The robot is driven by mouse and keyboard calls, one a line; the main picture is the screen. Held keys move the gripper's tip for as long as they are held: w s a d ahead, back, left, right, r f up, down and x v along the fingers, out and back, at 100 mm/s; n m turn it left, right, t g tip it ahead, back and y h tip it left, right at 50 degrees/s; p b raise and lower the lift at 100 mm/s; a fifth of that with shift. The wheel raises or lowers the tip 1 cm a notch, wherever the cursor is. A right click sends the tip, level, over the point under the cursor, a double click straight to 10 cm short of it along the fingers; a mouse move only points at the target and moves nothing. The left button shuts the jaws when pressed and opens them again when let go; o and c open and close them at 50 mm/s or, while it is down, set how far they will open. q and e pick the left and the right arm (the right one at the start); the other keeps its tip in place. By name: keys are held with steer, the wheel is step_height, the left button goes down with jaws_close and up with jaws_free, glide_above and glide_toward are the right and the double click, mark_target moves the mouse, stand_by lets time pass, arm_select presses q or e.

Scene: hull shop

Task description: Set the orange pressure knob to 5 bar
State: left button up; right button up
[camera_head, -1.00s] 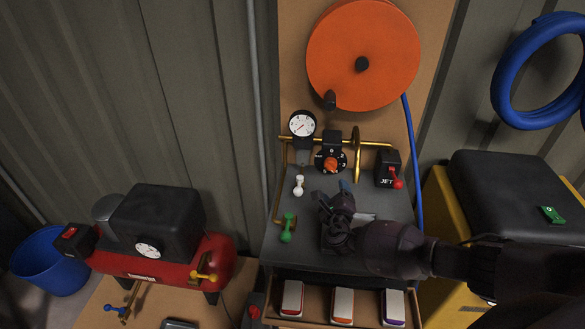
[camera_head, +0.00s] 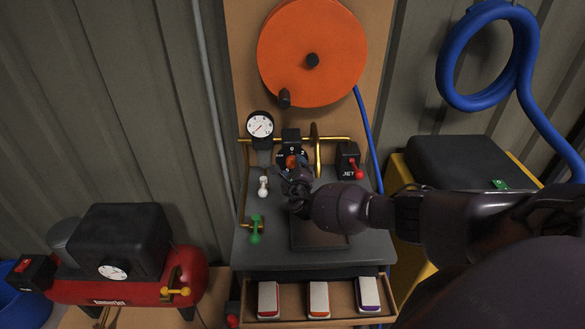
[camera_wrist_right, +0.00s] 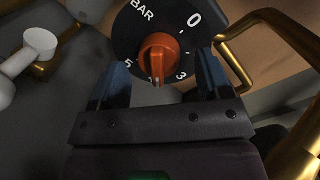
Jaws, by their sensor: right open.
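The orange pressure knob (camera_head: 291,161) sits on a black dial on the upright panel. In the right wrist view, the orange knob (camera_wrist_right: 159,56) is close, and the black dial (camera_wrist_right: 140,20) carries the marks BAR, 0, 3 and 5. A pale line at the knob's lower end points down, between 3 and 5. My right gripper (camera_head: 296,178) is at the dial's lower edge in the head view. In the wrist view, the right gripper (camera_wrist_right: 168,84) is open, one blue-lined finger on each side of the knob's lower end, with visible gaps. My left gripper is out of view.
A round gauge (camera_head: 260,125), a white valve handle (camera_head: 263,187) and a green valve handle (camera_head: 256,229) are left of the dial. A black JET switch box (camera_head: 348,160) with a red lever is at its right. Brass pipes (camera_wrist_right: 285,30) run close to the right finger.

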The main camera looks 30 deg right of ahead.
steer(key=shift+w+d, duration=0.25)
steer(key=shift+w, duration=0.4)
steer(key=shift+w+d, duration=0.1)
steer(key=shift+w, duration=0.05)
steer(key=shift+c, duration=0.5)
